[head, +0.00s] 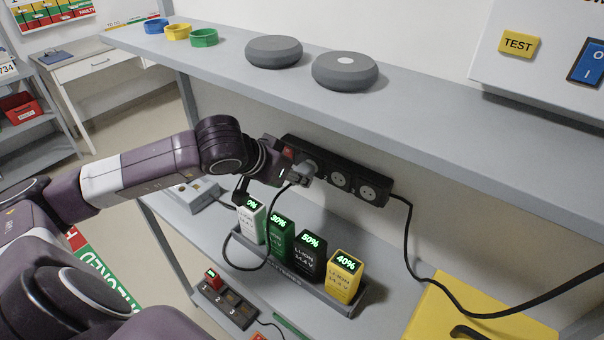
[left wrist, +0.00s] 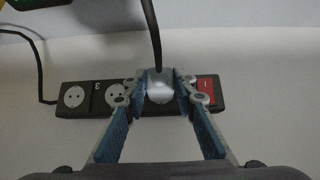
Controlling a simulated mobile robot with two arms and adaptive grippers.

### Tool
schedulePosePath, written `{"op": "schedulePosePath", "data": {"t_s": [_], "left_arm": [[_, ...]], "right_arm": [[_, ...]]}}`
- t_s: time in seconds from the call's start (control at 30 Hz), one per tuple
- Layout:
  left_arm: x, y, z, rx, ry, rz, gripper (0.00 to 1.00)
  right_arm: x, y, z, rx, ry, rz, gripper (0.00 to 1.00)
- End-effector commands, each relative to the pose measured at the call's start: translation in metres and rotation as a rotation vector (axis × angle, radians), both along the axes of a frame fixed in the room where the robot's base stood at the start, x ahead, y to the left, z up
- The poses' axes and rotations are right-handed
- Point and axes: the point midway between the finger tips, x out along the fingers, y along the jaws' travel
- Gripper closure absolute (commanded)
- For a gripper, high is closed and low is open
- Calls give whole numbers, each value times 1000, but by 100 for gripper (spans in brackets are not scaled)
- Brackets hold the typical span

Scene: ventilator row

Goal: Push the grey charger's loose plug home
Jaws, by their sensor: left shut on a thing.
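A black power strip (head: 375,190) with several round sockets is mounted on the wall under the upper shelf. It also shows in the left wrist view (left wrist: 95,97), with a red switch (left wrist: 205,88) at its right end. A light grey plug (head: 304,172) with a dark cable is at the socket beside the switch. My left gripper (left wrist: 160,88) is shut on the plug, one blue-padded finger on each side. I cannot tell whether a gap remains between plug and socket. A grey box (head: 195,193), possibly the charger, stands on the lower shelf.
A rack with several batteries (head: 310,255) stands below the strip. The plug's cable loops down in front of it. The upper shelf (head: 430,100) overhangs the strip and carries two grey discs (head: 345,70). A yellow case (head: 470,310) is at the lower right.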

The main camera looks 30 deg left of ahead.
Motion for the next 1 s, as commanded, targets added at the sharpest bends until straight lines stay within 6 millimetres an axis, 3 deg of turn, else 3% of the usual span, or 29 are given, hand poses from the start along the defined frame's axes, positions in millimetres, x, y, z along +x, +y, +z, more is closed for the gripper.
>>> {"op": "schedulePosePath", "data": {"t_s": [1.0], "left_arm": [[13,-1,2,0,-6,0,100]], "right_arm": [[1,3,-2,3,0,-1,60]]}}
